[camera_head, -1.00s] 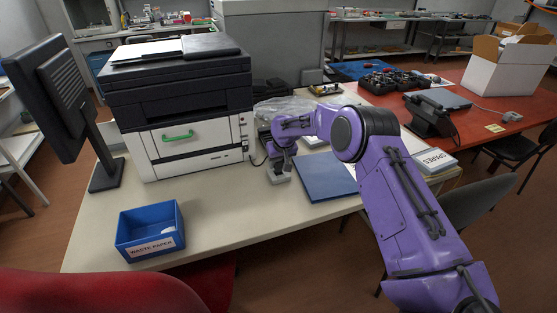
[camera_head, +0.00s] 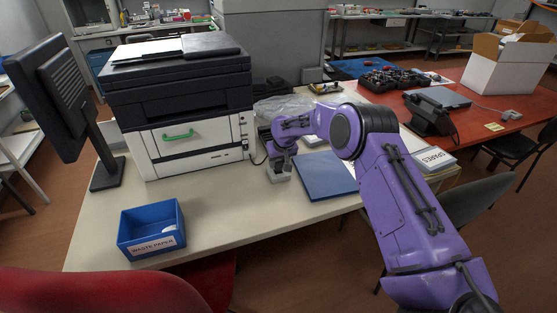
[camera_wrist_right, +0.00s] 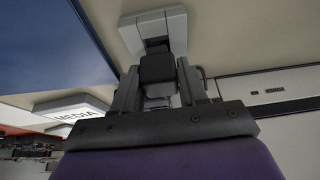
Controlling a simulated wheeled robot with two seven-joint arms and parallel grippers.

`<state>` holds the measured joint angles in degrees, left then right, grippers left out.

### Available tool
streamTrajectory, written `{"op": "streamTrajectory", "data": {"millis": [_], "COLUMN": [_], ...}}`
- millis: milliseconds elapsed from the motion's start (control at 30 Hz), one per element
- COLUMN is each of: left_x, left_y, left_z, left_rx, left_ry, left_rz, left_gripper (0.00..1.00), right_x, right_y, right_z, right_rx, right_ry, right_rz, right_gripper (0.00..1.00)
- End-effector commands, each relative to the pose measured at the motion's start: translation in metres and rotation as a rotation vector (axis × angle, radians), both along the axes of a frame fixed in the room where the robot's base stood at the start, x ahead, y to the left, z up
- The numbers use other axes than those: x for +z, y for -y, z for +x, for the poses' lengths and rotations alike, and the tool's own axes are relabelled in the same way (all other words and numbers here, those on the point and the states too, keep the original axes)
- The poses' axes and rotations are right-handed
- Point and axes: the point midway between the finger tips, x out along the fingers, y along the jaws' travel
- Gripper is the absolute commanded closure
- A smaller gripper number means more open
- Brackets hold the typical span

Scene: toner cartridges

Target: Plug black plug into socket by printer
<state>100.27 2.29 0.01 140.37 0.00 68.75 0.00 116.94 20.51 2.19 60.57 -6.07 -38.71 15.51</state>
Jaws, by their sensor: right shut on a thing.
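The printer (camera_head: 185,105) stands on the cream desk, and its white side also shows in the right wrist view (camera_wrist_right: 290,105). My right gripper (camera_head: 275,172) is low over the desk beside the printer's right side. In the right wrist view my right gripper (camera_wrist_right: 158,85) is shut on the black plug (camera_wrist_right: 157,68). The plug is at the grey socket block (camera_wrist_right: 153,27), in line with its recess. I cannot tell how deep the plug sits, as the gripper hides the contact. My left gripper is not in view.
A dark blue folder (camera_head: 324,176) lies right of my gripper. A blue waste paper box (camera_head: 151,230) and a monitor (camera_head: 70,100) stand on the left of the desk (camera_head: 225,205). Clear plastic wrap (camera_head: 285,106) lies behind my arm. A red table (camera_head: 480,122) is at the right.

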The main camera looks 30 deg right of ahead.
Motion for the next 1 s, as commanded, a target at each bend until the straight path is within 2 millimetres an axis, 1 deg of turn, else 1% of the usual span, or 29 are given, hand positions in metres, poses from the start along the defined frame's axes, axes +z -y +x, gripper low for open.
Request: {"op": "streamTrajectory", "data": {"millis": [333, 633, 1000], "left_x": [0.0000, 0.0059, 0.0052], "left_y": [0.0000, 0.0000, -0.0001], "left_z": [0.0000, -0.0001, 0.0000], "left_rx": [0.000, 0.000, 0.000], "left_ry": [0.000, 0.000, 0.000], "left_rz": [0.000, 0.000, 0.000], "left_gripper": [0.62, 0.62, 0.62], "right_x": [0.0000, 0.0009, 0.0003], "right_y": [0.0000, 0.0000, 0.0001], "right_z": [0.0001, 0.0002, 0.0003], "right_rx": [0.000, 0.000, 0.000], "right_ry": [0.000, 0.000, 0.000], "right_rz": [0.000, -0.001, 0.000], "right_gripper": [0.85, 0.85, 0.85]}}
